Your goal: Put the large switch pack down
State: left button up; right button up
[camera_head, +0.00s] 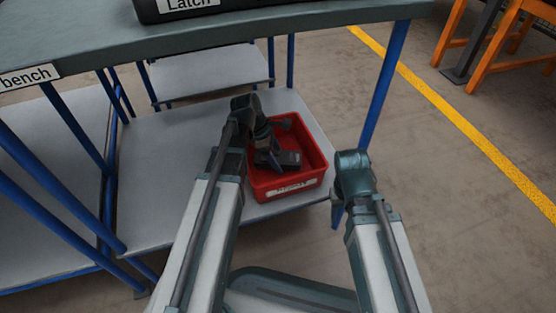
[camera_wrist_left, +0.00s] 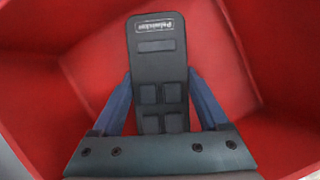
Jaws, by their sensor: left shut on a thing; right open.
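The large switch pack (camera_wrist_left: 158,65) is a dark grey block with square pads and a small white label. In the left wrist view it lies between the two blue fingers of my left gripper (camera_wrist_left: 160,105), which is shut on it. The red bin (camera_head: 318,163) stands on the bench's lower shelf, and its red walls surround the pack in the left wrist view (camera_wrist_left: 50,110). In the head view the pack (camera_head: 290,158) is inside the bin; I cannot tell whether it touches the floor. My right gripper (camera_head: 337,212) is open and empty, right of the bin.
The bench top (camera_head: 300,22) with a black "Latch" box (camera_head: 190,8) is above the grey lower shelf (camera_head: 150,150). Blue bench legs (camera_head: 388,85) stand around. Floor to the right is clear, with a yellow line (camera_head: 450,110) and orange frames (camera_head: 500,45).

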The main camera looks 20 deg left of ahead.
pick_arm(q)
jog(key=shift+f, duration=0.1)
jog(key=shift+f, duration=0.15)
jog(key=o, duration=1.4)
jog(key=shift+r, duration=0.2)
jog(key=shift+a+r+p, duration=0.1)
jog(key=shift+r+p, duration=0.3)
jog(key=shift+r, duration=0.05)
jog(key=p+v, duration=1)
jog(key=v, duration=0.1)
jog(key=shift+s+a, duration=0.1)
jog(key=shift+s, duration=0.1)
